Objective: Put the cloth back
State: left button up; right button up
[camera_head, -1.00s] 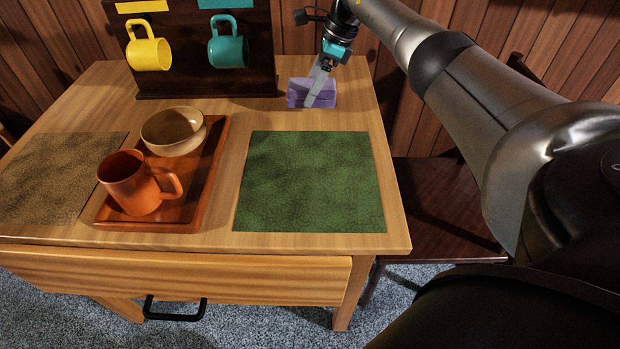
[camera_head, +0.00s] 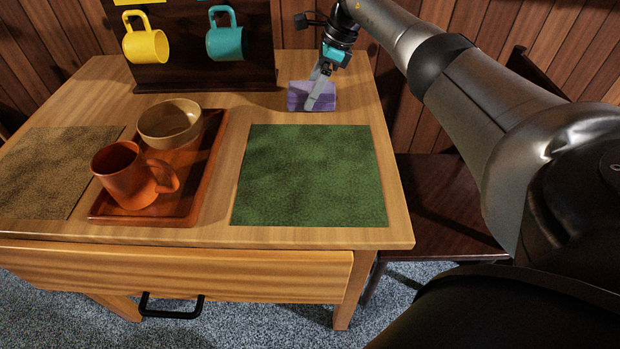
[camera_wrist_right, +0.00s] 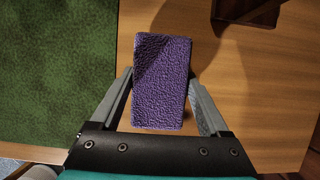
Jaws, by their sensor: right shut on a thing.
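The folded purple cloth (camera_head: 303,97) lies at the back right of the table, behind the green mat. In the right wrist view the cloth (camera_wrist_right: 162,82) fills the space between the two fingers. My right gripper (camera_head: 318,98) reaches down from above and is shut on the cloth, one finger on each side. It also shows in the right wrist view (camera_wrist_right: 160,100). The cloth looks to be at table height; I cannot tell whether it touches the wood. My left gripper is not in view.
The green mat (camera_head: 312,175) is bare. An orange tray (camera_head: 205,170) holds an orange mug (camera_head: 122,178) and a tan bowl (camera_head: 170,122). A brown mat (camera_head: 45,170) lies at left. A dark rack (camera_head: 190,72) with yellow (camera_head: 146,46) and teal (camera_head: 226,44) mugs stands behind.

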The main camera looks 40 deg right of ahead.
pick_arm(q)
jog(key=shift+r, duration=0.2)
pick_arm(e)
jog(key=shift+f, duration=0.1)
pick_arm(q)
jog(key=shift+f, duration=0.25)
pick_arm(e)
jog(key=shift+f, duration=0.3)
jog(key=o, duration=1.2)
jog(key=shift+s+d+r, duration=0.1)
jog(key=shift+d+r, duration=0.05)
jog(key=shift+r, duration=0.15)
pick_arm(q)
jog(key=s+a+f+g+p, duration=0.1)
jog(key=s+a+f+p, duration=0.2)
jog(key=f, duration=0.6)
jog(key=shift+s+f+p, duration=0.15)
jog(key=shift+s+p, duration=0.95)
jog(key=shift+p, duration=0.05)
pick_arm(e)
jog(key=v, duration=1.4)
jog(key=shift+r, duration=0.25)
